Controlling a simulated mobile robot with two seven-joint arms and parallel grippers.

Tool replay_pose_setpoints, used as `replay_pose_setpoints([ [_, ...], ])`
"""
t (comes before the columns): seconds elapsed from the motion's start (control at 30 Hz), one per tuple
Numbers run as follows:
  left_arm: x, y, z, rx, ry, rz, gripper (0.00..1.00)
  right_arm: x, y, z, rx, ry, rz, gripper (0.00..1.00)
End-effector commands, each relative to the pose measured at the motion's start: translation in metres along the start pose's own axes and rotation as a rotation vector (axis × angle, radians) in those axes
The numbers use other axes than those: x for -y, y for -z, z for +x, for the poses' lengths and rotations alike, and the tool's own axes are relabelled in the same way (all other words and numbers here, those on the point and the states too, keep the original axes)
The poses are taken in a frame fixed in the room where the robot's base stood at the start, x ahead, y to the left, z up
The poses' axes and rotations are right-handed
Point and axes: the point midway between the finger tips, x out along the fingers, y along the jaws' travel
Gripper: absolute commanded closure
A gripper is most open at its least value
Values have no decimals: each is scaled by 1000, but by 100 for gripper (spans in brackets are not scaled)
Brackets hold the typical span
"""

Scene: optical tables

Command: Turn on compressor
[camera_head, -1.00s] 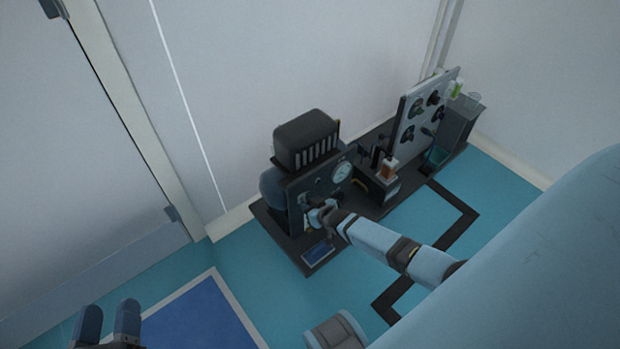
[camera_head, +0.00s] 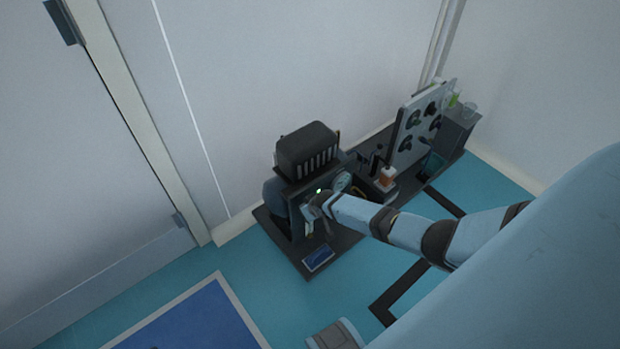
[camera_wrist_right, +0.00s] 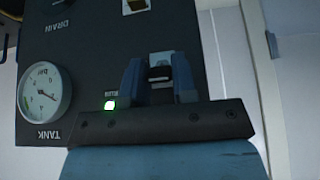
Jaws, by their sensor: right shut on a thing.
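The compressor (camera_head: 281,206) stands on a dark base by the wall, with a dark front panel and a black ribbed block (camera_head: 307,149) on top. In the right wrist view its panel (camera_wrist_right: 95,45) appears upside down, with "DRAIN" lettering and a round white tank gauge (camera_wrist_right: 44,91). A small green light (camera_wrist_right: 109,105) glows on the panel; it also shows in the head view (camera_head: 319,190). My right gripper (camera_wrist_right: 159,78) is at the panel, its blue fingers closed on a small dark switch (camera_wrist_right: 157,73), mostly hidden between them.
A blue-screened device (camera_head: 318,258) lies at the base's front edge. To the right are an orange-and-white item (camera_head: 387,177), an upright board with round dark parts (camera_head: 419,123) and a grey box (camera_head: 459,128). A blue mat (camera_head: 195,318) lies on open teal floor.

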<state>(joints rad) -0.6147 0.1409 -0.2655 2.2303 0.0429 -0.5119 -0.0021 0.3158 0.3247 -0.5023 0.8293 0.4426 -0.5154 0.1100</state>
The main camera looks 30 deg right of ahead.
Motion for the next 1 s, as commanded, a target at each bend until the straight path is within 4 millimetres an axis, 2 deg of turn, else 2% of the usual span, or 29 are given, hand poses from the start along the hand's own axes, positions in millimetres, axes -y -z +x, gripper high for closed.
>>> replay_pose_setpoints([
  [0.4,0,0,0,0,0,0,46,0,0,0,9,0,0,98],
  [0.43,0,0,0,0,0,0,46,0,0,0,9,0,0,72],
  [0.53,0,0,0,0,0,0,46,0,0,0,9,0,0,49],
  [0.83,0,2,0,0,1,0,46,0,0,-2,8,0,0,49],
  [1.0,0,10,-6,6,5,6,46,0,2,-23,8,1,0,49],
])
